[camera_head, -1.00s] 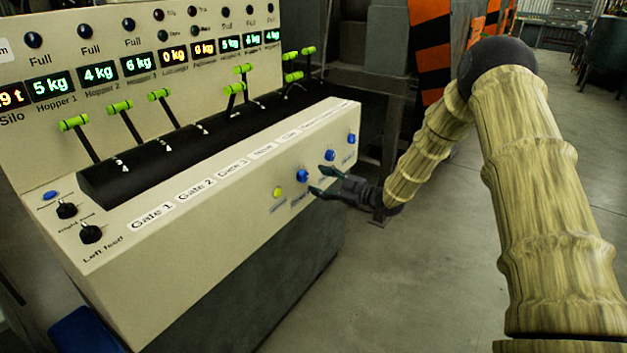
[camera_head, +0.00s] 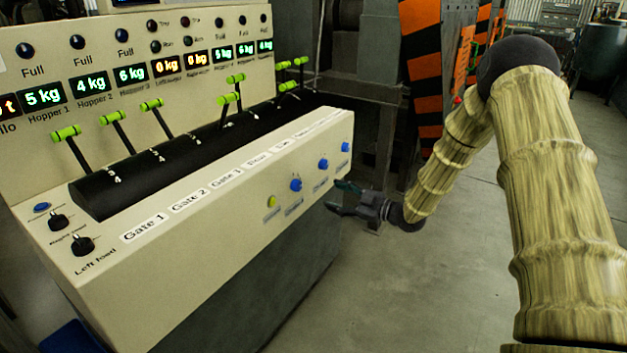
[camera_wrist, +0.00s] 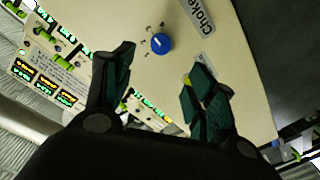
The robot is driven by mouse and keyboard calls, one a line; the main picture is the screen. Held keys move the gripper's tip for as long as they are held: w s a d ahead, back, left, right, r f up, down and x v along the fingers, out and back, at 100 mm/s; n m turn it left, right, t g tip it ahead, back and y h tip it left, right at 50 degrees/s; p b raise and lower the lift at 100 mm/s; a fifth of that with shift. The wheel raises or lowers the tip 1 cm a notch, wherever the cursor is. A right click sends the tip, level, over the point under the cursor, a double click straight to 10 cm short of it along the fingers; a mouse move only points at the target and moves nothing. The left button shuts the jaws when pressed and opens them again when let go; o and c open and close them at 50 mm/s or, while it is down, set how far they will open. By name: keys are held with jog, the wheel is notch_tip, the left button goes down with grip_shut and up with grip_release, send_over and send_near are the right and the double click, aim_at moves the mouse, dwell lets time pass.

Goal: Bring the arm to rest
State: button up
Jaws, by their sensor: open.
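My gripper (camera_head: 340,198) is open and empty in the head view, just off the right front of the control console (camera_head: 120,260). My arm comes down to it from the right, bent at a dark elbow. In the wrist view both fingers of my gripper (camera_wrist: 155,90) stand apart with nothing between them. A blue knob (camera_wrist: 161,44) on the panel shows beyond the fingertips, beside a label that reads "Choke". The gap between fingertips and panel is hard to judge.
The console carries several green-handled levers (camera_head: 152,104), lit weight displays (camera_head: 131,73), blue knobs (camera_head: 295,185) and a yellow-green button (camera_head: 271,201). Orange-and-black striped machinery (camera_head: 421,60) stands behind. The floor (camera_head: 400,300) right of the console is clear.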

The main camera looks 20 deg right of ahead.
jog(key=s+a+f+m+g+h, duration=0.2)
jog(key=s+a+f+m, duration=0.15)
jog(key=s+f, duration=0.45)
jog(key=s+a+f+m+g+h, duration=0.1)
jog(key=s+a+f+m+h, duration=0.3)
jog(key=f, duration=0.6)
jog(key=s+a+f+m+g+h, duration=0.1)
jog(key=s+a+f+m+g, duration=0.15)
jog(key=s+f, duration=0.6)
jog(key=s+a+f+m+g+h, duration=0.1)
jog(key=s+f+m+g, duration=0.15)
jog(key=s, duration=0.85)
jog(key=s+a+f+m+g+h, duration=0.1)
jog(key=s+f+g+h, duration=0.15)
jog(key=s, duration=0.85)
jog(key=s+a+f+m+g+h, duration=0.1)
jog(key=s+f+m+g, duration=0.15)
jog(key=s, duration=0.85)
notch_tip(320, 180, up, 12)
jog(key=p, duration=1.2)
jog(key=shift+d+n+p, duration=0.25)
jog(key=shift+n+p, duration=0.15)
